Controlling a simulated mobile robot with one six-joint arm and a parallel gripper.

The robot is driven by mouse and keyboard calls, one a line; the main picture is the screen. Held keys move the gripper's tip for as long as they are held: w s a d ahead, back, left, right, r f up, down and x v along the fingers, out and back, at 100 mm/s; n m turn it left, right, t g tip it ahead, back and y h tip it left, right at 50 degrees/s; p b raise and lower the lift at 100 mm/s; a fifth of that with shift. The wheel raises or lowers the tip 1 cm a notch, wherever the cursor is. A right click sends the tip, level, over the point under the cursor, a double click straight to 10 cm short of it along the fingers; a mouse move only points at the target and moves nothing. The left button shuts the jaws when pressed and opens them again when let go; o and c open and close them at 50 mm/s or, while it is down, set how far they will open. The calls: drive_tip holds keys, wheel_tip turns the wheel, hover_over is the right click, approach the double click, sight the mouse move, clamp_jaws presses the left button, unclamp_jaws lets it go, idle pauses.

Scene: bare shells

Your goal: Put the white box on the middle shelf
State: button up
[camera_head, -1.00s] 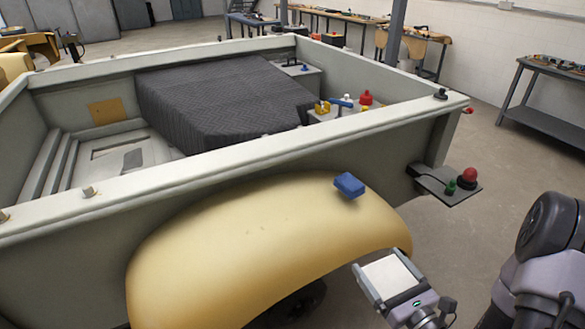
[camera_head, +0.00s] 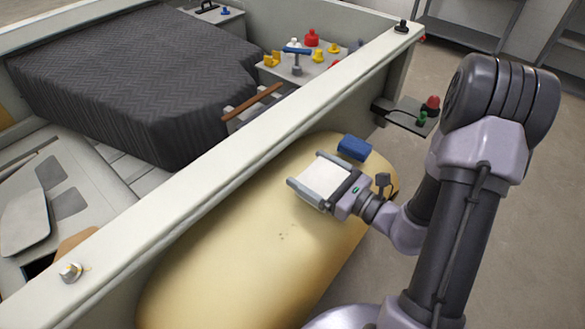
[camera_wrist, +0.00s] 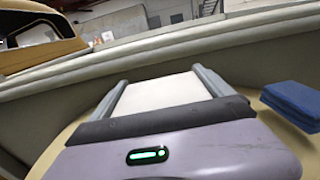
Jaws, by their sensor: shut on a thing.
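The white box (camera_head: 325,178) is between the two fingers of my gripper (camera_head: 323,180), which is shut on it. In the head view it is held over the yellow fender, close to the trailer's side wall; the gap to the fender cannot be told. The wrist view shows the white box (camera_wrist: 165,92) between the grey fingers of my gripper (camera_wrist: 160,90), its top face visible. No middle shelf can be made out for certain; dark metal shelving (camera_head: 470,30) stands at the far top right, only partly in view.
A blue block (camera_head: 354,148) lies on the yellow fender (camera_head: 245,245), just beyond my gripper; it also shows in the wrist view (camera_wrist: 295,100). The trailer wall's pale top rail (camera_head: 215,165) runs alongside. A small ledge (camera_head: 405,115) carries red and green knobs. Open floor lies to the right.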

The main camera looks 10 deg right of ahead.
sight(295, 166)
drive_tip(key=x, duration=0.4)
drive_tip(key=d+x, duration=0.1)
drive_tip(key=x, duration=0.1)
drive_tip(key=shift+w+f, duration=0.25)
drive_tip(key=shift+w, duration=0.15)
drive_tip(key=shift+w+f, duration=0.2)
drive_tip(key=shift+w, duration=0.05)
drive_tip(key=shift+f+b, duration=1.15)
drive_tip(key=shift+f, duration=0.6)
drive_tip(key=o, duration=1.5)
drive_tip(key=shift+r, duration=0.1)
